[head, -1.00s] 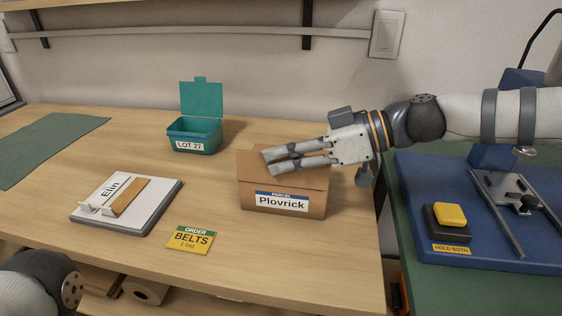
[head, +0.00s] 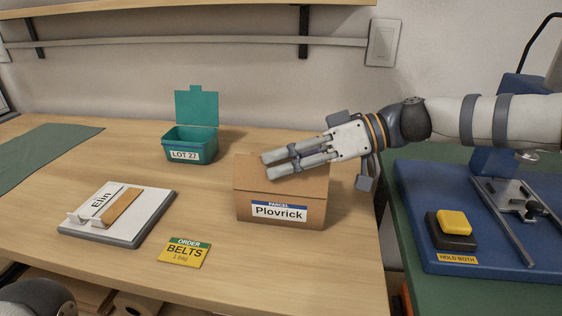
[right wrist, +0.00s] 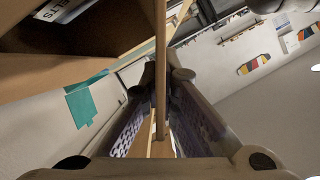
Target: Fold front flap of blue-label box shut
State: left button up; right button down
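The brown cardboard box (head: 280,213) with the blue-label "Plovrick" stands on the wooden bench in the head view. A cardboard panel (head: 248,175) rises above a crease over the label. My right gripper (head: 268,165) reaches in from the right, and its two fingers lie across this panel with a narrow gap between them. In the right wrist view, a thin cardboard edge (right wrist: 161,50) runs between the fingers; I cannot tell whether they touch it. The box's dark inside (right wrist: 95,30) shows there, with a "BELTS" label. My left gripper is out of view.
A teal "LOT 27" bin (head: 190,140) with its lid raised stands behind left. A blue fixture (head: 440,215) with a yellow button is at right.

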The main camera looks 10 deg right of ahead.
jog(key=c, duration=1.9)
grip_release()
jog(key=v, duration=1.2)
jog(key=shift+s+r, duration=0.1)
